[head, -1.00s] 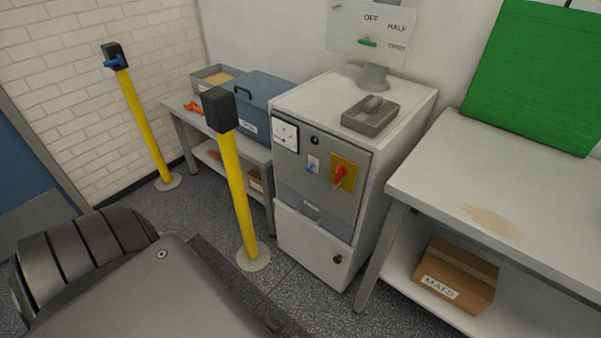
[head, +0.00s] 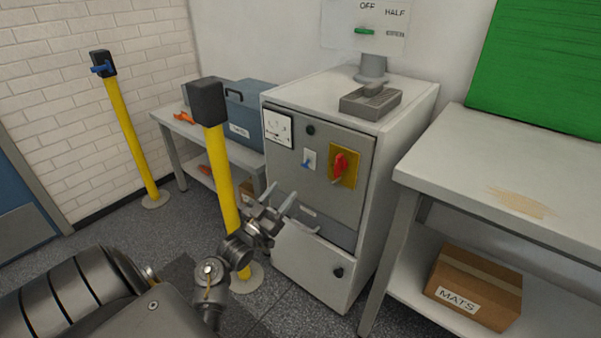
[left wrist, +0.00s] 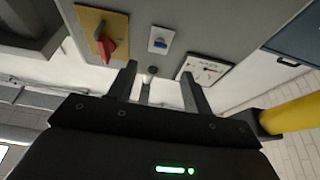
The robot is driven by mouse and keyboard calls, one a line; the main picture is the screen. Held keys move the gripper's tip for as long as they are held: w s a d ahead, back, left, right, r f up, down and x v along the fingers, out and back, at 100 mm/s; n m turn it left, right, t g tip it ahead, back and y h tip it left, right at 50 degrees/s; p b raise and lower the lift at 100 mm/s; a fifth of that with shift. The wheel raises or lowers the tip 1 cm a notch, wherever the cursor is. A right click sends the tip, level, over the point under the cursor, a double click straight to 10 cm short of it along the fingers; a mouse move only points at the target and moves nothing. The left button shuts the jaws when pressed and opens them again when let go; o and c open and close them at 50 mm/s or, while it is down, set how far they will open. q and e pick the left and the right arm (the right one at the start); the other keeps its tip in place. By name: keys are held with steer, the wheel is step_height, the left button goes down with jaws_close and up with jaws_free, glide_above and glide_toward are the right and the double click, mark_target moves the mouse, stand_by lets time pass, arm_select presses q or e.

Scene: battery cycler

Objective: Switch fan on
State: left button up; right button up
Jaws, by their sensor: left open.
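The cabinet (head: 330,205) has a grey front panel. It carries a blue-levered switch (head: 307,160) on a white plate and a red rotary knob (head: 340,166) on a yellow plate. In the left wrist view the blue switch (left wrist: 159,43) and red knob (left wrist: 104,45) lie beyond my fingers. On the wall sign (head: 345,22), a green lever (head: 364,31) sits below the words OFF and HALF. No label readable here says which control is the fan's. My left gripper (head: 298,213) is open and empty, in front of the panel's lower part, below the blue switch. My right gripper is out of view.
A dial meter (head: 278,129) is at the panel's upper left. A yellow post (head: 222,180) stands close to my left forearm. A grey tray (head: 370,103) lies on the cabinet. A worktable (head: 450,160) stands at right, with a MATS box (head: 470,280) on its lower shelf.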

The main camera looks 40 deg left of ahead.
mark_target(304, 166)
arm_select(q)
steer(key=x, duration=0.9)
steer(key=shift+w, duration=0.4)
steer(key=c, duration=0.9)
steer(key=shift+r, duration=0.1)
